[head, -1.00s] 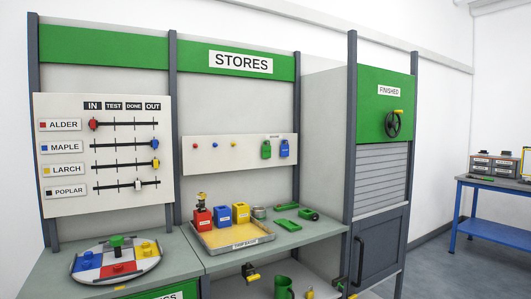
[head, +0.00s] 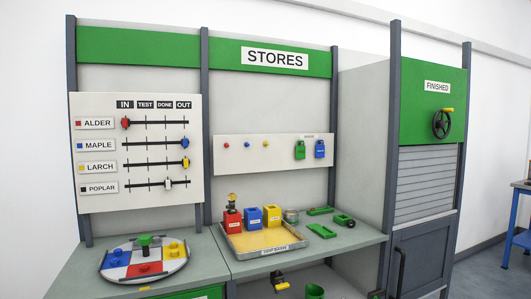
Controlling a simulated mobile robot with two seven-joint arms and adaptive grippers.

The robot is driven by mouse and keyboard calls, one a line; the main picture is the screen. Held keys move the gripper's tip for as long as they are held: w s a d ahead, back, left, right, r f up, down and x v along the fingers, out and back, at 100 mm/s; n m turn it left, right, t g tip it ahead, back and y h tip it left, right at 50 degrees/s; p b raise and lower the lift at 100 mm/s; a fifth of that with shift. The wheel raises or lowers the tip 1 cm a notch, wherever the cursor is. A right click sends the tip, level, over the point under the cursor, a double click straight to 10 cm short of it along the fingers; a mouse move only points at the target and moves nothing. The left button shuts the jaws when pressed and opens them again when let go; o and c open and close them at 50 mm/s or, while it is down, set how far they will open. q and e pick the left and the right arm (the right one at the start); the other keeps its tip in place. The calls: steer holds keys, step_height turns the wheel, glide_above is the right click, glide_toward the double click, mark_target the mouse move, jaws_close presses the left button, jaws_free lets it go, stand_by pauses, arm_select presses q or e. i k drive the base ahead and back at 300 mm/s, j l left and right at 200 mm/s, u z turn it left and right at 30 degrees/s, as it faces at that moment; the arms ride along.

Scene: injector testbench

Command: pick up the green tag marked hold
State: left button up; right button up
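A green tag (head: 300,150) hangs on the white peg panel under the STORES sign, on the panel's right part. A blue tag (head: 320,149) hangs just to the right of it. Both have small lettering that is too small to read here. Neither of my grippers shows in the head view.
A round coloured turntable (head: 145,275) stands at left. The FINISHED cabinet (head: 431,105) stands at right.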

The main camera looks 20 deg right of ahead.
mark_target(300, 150)
steer(key=i+l+u, duration=0.25)
steer(key=l, duration=0.2)
steer(key=l+u, duration=0.2)
steer(key=l, duration=0.25)
steer(key=i+l+u, duration=0.1)
steer(key=l, duration=0.55)
steer(key=i+l+u, duration=0.1)
steer(key=l, duration=1.15)
steer(key=i+u, duration=0.05)
steer(key=i, duration=0.05)
